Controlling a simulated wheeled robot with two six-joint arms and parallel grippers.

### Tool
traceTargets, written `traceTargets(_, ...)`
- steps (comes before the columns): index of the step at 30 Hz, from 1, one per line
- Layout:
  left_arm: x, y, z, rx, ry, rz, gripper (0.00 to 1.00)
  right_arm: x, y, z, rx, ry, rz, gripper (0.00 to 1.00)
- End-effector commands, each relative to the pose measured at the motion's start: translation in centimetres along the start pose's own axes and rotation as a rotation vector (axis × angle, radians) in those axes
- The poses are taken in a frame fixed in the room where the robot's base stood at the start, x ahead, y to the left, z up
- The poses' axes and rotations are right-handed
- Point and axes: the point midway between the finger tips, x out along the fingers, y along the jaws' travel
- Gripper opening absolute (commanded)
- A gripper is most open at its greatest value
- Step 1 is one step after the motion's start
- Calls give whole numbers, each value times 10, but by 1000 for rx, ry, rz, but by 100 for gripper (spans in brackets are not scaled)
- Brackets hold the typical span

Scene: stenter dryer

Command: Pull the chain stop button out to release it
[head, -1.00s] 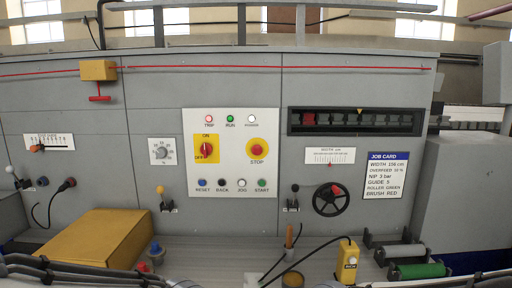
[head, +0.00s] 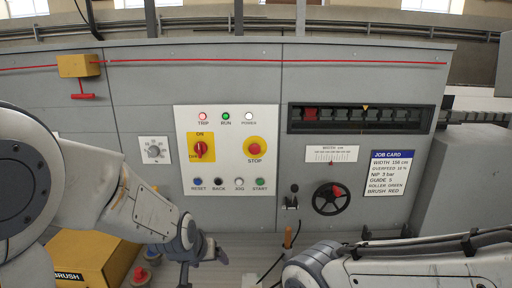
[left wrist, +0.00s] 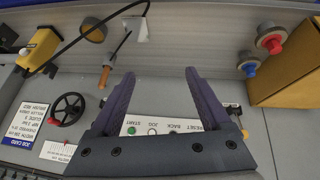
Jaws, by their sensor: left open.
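The stop button (head: 256,148) is a red mushroom head on a round yellow plate, labelled STOP, at the right of the white control panel (head: 228,180). My left gripper (head: 205,268) is below the panel, lower left of the button and well apart from it. It points down and is empty. In the left wrist view the left gripper (left wrist: 158,80) shows two dark fingers spread apart. The panel's lower edge (left wrist: 160,128) shows between them there, and the stop button is hidden. My right arm crosses the lower right of the head view, with its gripper out of sight.
The red switch (head: 199,149) is left of the button, and a row of small buttons lies below. A handwheel (head: 331,198) is at right. A yellow box (head: 95,255) stands at lower left. A red pull cord (head: 350,62) runs above. The space before the stop button is clear.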

Motion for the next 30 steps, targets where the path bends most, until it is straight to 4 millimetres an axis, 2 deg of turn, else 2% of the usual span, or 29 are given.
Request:
traceTargets(1, 5, 5, -26, -40, 64, 8, 81, -6, 0, 0, 0, 0, 0, 50)
traceTargets(5, 21, 30, -102, -156, 283, 63, 81, -11, -1, -1, 0, 0, 0, 50)
traceTargets(6, 25, 41, -128, -201, 366, 87, 81, -12, -1, -1, 0, 0, 0, 50)
traceTargets(9, 29, 76, -190, -323, 582, 167, 81, -12, -1, -1, 0, 0, 0, 50)
traceTargets(12, 25, 107, -233, -436, 767, 250, 81, -12, -1, -1, 0, 0, 0, 50)
traceTargets(15, 17, 127, -256, -518, 895, 311, 81, -12, -1, -1, 0, 0, 0, 50)
traceTargets(18, 12, 137, -267, -563, 964, 345, 81, -12, -1, -1, 0, 0, 0, 50)
traceTargets(23, 12, 139, -279, -581, 990, 355, 81, -19, -1, -1, 0, 0, 0, 50)
traceTargets(30, 31, 140, -315, -579, 988, 354, 81, -42, -3, -2, 1, 0, 0, 50)
